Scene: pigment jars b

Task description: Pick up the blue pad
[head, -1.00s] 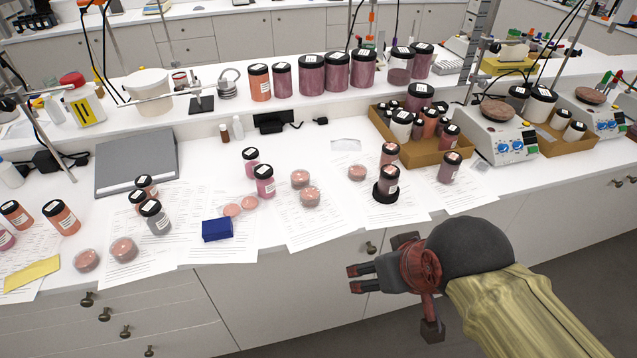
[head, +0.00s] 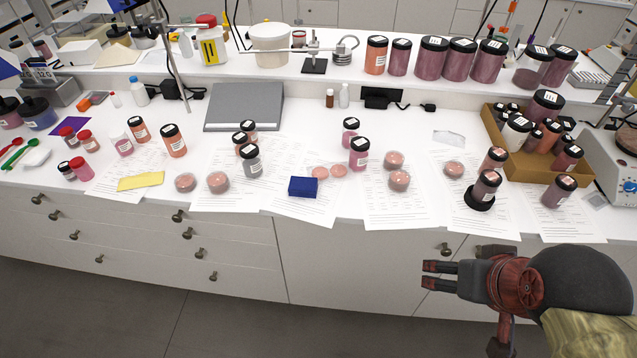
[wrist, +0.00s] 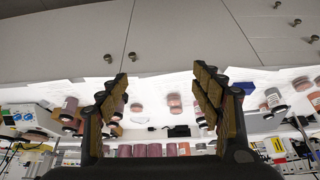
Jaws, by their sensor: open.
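The blue pad (head: 303,187) is a small dark blue block lying on a paper sheet near the bench's front edge in the head view. It also shows in the wrist view (wrist: 243,88), just right of the right finger. My gripper (head: 440,276) is open and empty, in front of the bench and below its top, to the right of the pad and well apart from it. In the wrist view my gripper's fingers (wrist: 160,92) are spread with nothing between them.
Pink dishes (head: 328,172) lie right behind the pad. A yellow cloth (head: 140,181) lies further left. Drawer fronts with knobs (head: 200,252) face me below the bench edge.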

